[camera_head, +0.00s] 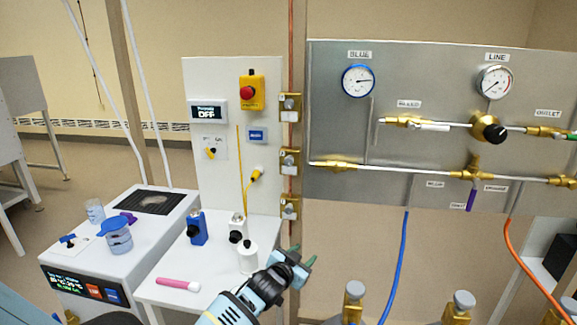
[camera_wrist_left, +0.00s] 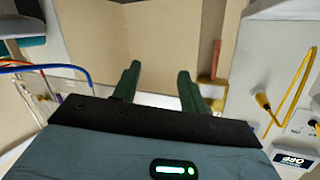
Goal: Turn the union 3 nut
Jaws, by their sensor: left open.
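The steel gas panel (camera_head: 340,90) carries several brass fittings on its pipes. One brass fitting (camera_head: 333,165) is at the lower left, one (camera_head: 400,121) is on the upper pipe, and one (camera_head: 563,181) is at the lower right. No readable label tells which is the union 3 nut. My left gripper (camera_head: 303,256) is below and left of the panel, apart from every fitting. In the left wrist view its two green fingers (camera_wrist_left: 157,82) stand apart with nothing between them. My right gripper is not in view.
Gas cylinder tops (camera_head: 354,292) stand below the panel. A blue hose (camera_head: 397,262) and an orange hose (camera_head: 530,267) hang down.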

